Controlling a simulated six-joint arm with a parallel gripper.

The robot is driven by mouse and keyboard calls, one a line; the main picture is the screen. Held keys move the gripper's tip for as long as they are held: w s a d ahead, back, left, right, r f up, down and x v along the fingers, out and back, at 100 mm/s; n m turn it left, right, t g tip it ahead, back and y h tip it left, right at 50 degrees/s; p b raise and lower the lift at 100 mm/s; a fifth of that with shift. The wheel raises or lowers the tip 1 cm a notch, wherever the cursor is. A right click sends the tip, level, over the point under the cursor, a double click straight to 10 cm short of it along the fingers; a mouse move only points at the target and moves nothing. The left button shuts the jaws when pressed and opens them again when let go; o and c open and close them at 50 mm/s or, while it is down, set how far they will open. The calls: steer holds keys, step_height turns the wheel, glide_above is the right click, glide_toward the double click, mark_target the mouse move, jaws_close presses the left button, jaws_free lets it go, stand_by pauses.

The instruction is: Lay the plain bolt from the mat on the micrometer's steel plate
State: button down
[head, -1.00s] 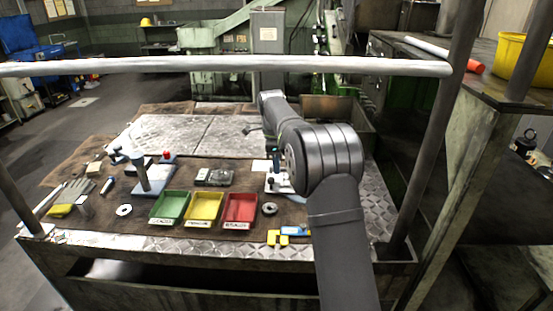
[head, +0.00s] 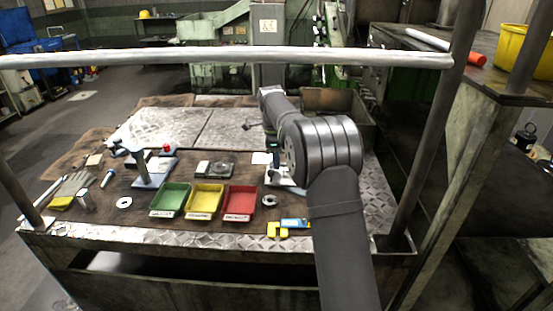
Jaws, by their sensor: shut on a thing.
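My gripper (head: 249,127) shows only as a small dark shape at the left of my wrist, above the far steel sheets. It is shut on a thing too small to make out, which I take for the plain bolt. My forearm and elbow hide much of the area behind them. A small stand with a pale base (head: 283,178) is at the left of my elbow, partly covered by it. A blue stand with a grey plate (head: 158,172) is at the left. I cannot tell for sure which stand is the micrometer.
A green tray (head: 170,200), a yellow tray (head: 205,198) and a red tray (head: 240,203) stand in a row at the front. A yellow and blue tool (head: 290,228) lies right of them. A pale rail (head: 200,59) crosses above the bench.

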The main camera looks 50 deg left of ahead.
steer(key=shift+f, duration=0.6)
steer(key=c, duration=1.4)
jaws_free()
steer(key=shift+o, duration=0.2)
step_height(320, 180, up, 17)
steer(key=shift+s+a+r, duration=0.2)
steer(key=shift+s+a, duration=0.2)
steer(key=shift+s, duration=0.05)
steer(key=shift+f, duration=0.15)
steer(key=f, duration=1.1)
steer(key=w+f, duration=0.1)
steer(key=f, duration=0.5)
steer(key=shift+d, duration=0.4)
